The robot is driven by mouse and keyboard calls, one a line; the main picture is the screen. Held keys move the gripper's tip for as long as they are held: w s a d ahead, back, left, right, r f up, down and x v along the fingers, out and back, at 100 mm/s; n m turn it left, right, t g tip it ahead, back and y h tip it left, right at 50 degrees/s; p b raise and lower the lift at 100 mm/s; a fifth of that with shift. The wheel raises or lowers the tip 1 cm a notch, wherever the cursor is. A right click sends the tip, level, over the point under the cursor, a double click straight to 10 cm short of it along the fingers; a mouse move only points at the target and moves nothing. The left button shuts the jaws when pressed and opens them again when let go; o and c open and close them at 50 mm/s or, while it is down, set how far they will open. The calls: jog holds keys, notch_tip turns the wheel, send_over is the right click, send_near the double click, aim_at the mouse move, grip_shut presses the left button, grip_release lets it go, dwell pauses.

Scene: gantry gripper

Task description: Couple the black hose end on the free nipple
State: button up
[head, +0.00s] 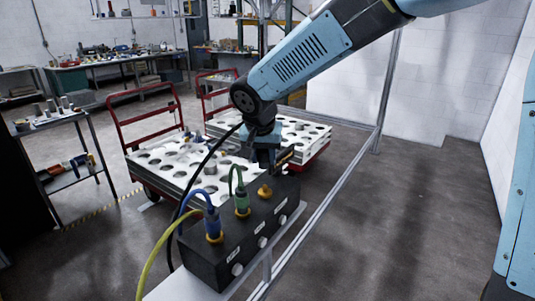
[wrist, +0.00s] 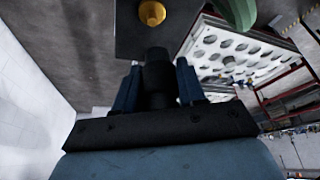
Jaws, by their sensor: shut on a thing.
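The black box (head: 228,247) stands on a pale rail, with a row of brass nipples on top. The free nipple (head: 264,191) is at the far right end of the row and shows bare at the top of the wrist view (wrist: 152,13). My gripper (head: 268,163) is just above and behind it in the head view. In the wrist view, the blue fingers (wrist: 157,88) are shut on the black hose end (wrist: 157,72), which points toward the nipple with a gap visible between them. The hose end is hidden in the head view.
A green hose coupling (head: 241,199) sits on the middle nipple, and a blue one (head: 212,222) on the near nipple. A yellow hose (head: 160,243) and the black hose (head: 188,193) hang at the box's left. Red carts with white perforated trays (head: 150,174) stand behind.

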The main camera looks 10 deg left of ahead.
aim_at(266, 185)
jog(key=shift+w+d+f, duration=0.15)
jog(key=shift+f, duration=2.4)
jog(key=shift+f, duration=1.5)
jog(key=o, duration=1.1)
jog(key=shift+c, duration=0.2)
jog(key=v, duration=1.3)
jog(key=shift+r, duration=0.35)
jog(key=shift+d, duration=0.1)
